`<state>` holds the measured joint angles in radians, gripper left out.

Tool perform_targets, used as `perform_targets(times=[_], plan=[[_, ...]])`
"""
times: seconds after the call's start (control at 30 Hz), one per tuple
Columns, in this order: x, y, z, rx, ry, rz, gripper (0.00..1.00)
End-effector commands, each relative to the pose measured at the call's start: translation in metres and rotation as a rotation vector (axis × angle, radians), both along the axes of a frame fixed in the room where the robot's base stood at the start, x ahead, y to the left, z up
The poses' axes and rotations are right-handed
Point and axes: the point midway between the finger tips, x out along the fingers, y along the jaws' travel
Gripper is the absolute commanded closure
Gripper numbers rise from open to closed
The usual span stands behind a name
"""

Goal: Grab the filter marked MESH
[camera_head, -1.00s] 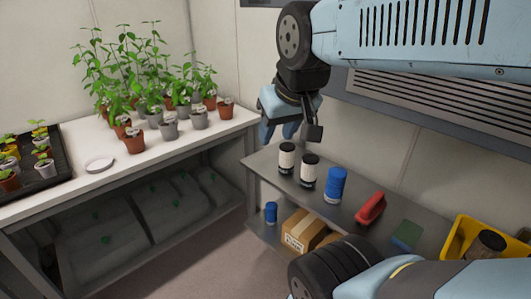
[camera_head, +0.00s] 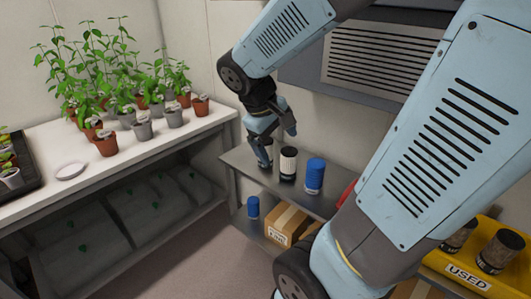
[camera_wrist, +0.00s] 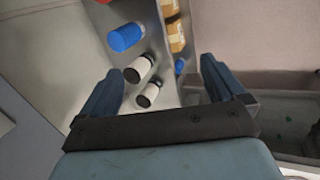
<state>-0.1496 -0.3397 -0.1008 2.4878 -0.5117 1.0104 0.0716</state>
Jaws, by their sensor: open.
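Two white filters with black ends stand upright on the upper grey shelf. The left one (camera_head: 266,155) is partly hidden by my gripper, and the other filter (camera_head: 288,164) stands to its right. In the wrist view both filters, one (camera_wrist: 138,70) and the other (camera_wrist: 149,95), appear between the fingers. A blue canister (camera_head: 315,176) stands to their right, also seen in the wrist view (camera_wrist: 124,37). No MESH marking is readable on any of them. My gripper (camera_head: 275,134) is open and empty, pointing down just above the left filter; it also shows in the wrist view (camera_wrist: 160,80).
A small blue canister (camera_head: 253,207) and cardboard boxes (camera_head: 287,222) are on the lower shelf. A red object (camera_head: 347,192) is mostly behind my arm. A yellow bin (camera_head: 460,274) labelled USED holds brownish filters. A white bench (camera_head: 130,158) with potted plants stands at left.

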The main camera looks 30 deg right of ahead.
Motion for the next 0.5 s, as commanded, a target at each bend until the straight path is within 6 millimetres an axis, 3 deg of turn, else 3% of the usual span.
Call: perform_targets(times=[0.5], plan=[[0.059, -0.057, -0.062, -0.488, 0.398, 0.285, 0.03]])
